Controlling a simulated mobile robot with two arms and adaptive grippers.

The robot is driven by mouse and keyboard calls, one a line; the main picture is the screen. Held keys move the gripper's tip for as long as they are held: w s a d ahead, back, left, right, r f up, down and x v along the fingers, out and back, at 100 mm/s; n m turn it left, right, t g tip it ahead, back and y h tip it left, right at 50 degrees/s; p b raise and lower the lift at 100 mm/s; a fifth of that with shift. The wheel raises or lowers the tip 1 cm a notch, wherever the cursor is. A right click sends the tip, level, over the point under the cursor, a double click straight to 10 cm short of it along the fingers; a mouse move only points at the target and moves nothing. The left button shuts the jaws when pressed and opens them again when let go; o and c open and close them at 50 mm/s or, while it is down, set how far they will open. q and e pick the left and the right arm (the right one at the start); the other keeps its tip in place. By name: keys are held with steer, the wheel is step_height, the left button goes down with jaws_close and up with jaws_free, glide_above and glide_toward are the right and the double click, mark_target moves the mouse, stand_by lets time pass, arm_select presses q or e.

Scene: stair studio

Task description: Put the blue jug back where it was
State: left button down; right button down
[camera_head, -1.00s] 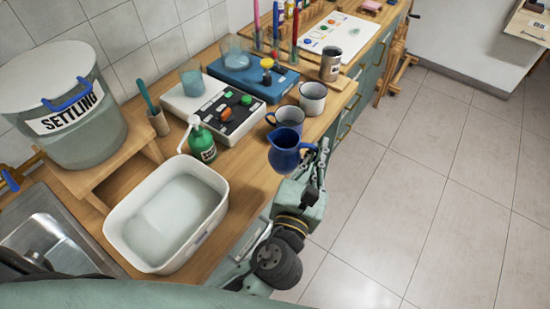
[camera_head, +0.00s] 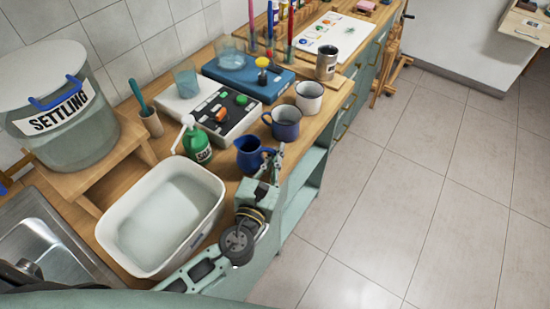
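The blue jug (camera_head: 250,155) is upright over the wooden counter, between the green pump bottle (camera_head: 196,143) and the blue-grey enamel mug (camera_head: 285,124). Its handle side faces right. My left gripper (camera_head: 271,163) comes up from below at the counter's front edge and is shut on the jug at its handle side. The exact finger contact is partly hidden. I cannot tell whether the jug's base touches the counter. My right gripper is not in view.
A white basin of water (camera_head: 207,218) stands just left of my arm. A control box with buttons (camera_head: 226,112), a white mug (camera_head: 309,97) and a metal can (camera_head: 326,64) stand behind. The settling bucket (camera_head: 60,110) is at left. Open floor lies right.

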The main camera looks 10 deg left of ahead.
arm_select(q)
steer(key=shift+r, duration=0.1)
steer(key=c, duration=2)
jaws_free()
steer(key=shift+f, duration=0.2)
steer(key=shift+s, duration=0.1)
steer(key=shift+r, duration=0.3)
steer(key=shift+s+a+f+b, duration=0.1)
steer(key=shift+s+a+b, duration=0.2)
steer(key=shift+s, duration=1.7)
steer(key=shift+s+a+b, duration=0.2)
steer(key=shift+s+b, duration=0.25)
steer(key=shift+s, duration=1.5)
steer(key=shift+s+a+f+b, duration=0.1)
steer(key=shift+s+a+b, duration=0.2)
steer(key=shift+s, duration=1.7)
steer(key=shift+d, duration=0.1)
